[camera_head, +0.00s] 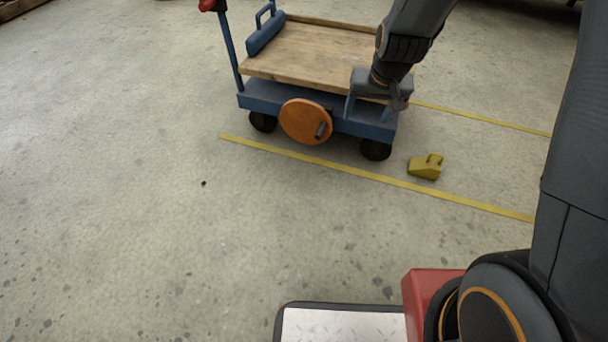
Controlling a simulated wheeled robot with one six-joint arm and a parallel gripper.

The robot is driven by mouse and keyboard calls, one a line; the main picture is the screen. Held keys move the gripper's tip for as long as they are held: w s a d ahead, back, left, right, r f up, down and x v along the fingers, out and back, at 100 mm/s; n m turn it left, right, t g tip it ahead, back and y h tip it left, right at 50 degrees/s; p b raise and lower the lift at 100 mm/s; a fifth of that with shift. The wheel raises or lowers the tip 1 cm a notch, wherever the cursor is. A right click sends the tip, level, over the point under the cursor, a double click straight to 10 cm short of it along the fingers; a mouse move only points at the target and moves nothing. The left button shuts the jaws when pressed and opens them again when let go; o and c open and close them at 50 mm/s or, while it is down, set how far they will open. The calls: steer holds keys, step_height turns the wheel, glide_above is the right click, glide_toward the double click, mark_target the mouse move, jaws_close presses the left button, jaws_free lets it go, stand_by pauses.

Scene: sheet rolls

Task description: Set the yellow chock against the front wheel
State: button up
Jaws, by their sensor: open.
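The yellow chock (424,169), a small wedge with a handle on top, lies on the floor to the right of the cart, apart from its wheels. The cart (315,57) has a wooden deck and a blue frame. Its right-hand wheel (376,150) is black and is the one nearest the chock; its left-hand wheel (263,122) is partly behind an orange disc. My gripper (368,108) is open and empty, in front of the cart's right end in the picture, up and left of the chock. The gripper hides part of the deck and frame.
An orange disc with a dark handle (303,122) is on the cart's near side. A blue handled block (266,34) sits on the deck. Yellow floor lines (460,199) run along the cart. The floor left and front is clear.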

steer(key=s+a+r+n+g, duration=0.1)
steer(key=s+a+r+n, duration=0.1)
steer(key=s+a+r, duration=0.5)
steer(key=s+a+r+n+g, duration=0.1)
steer(key=s+a+r+n, duration=0.1)
steer(key=s, duration=0.7)
steer(key=s+a+r+n+g, duration=0.1)
steer(key=s+r, duration=0.3)
steer(key=s, duration=0.5)
steer(key=s+a+r+n+g, duration=0.1)
steer(key=s+a+r+n, duration=0.1)
steer(key=s, duration=0.7)
steer(key=shift+s+a+r+n, duration=0.15)
steer(key=shift+a+r+n, duration=0.25)
steer(key=shift+a+n, duration=0.55)
steer(key=shift+a, duration=0.15)
